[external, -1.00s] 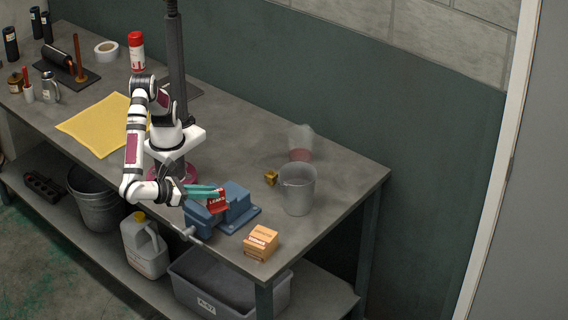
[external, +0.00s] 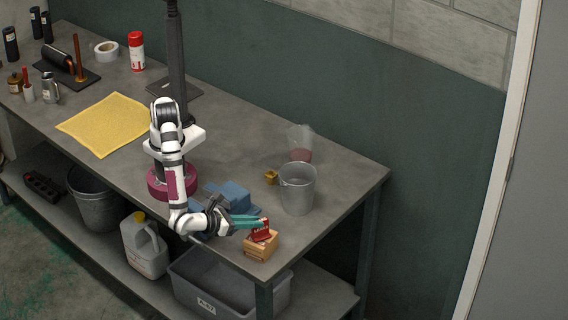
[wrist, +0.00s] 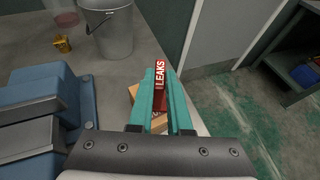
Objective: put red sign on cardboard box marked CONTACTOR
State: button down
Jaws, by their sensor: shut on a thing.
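My gripper (external: 246,221) has teal fingers and is shut on the red sign (external: 262,234), which has white lettering. In the wrist view the sign (wrist: 160,82) sits between the fingertips and reads "LEAKS". The cardboard box (external: 259,249) is near the bench's front right corner. The sign is over the top of this box; I cannot tell whether it touches it. In the wrist view the box (wrist: 133,93) is mostly hidden behind the fingers and sign. Its marking is not readable here.
A blue vise (external: 236,196) stands left of the box, partly behind my arm. A grey bucket (external: 298,190), a clear container (external: 300,143) and a small brass part (external: 271,177) are behind the box. The bench edge (external: 322,236) is close on the right.

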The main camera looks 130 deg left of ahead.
jog(key=shift+f, duration=0.1)
jog(key=c, duration=0.9)
grip_release()
jog(key=shift+o, duration=0.2)
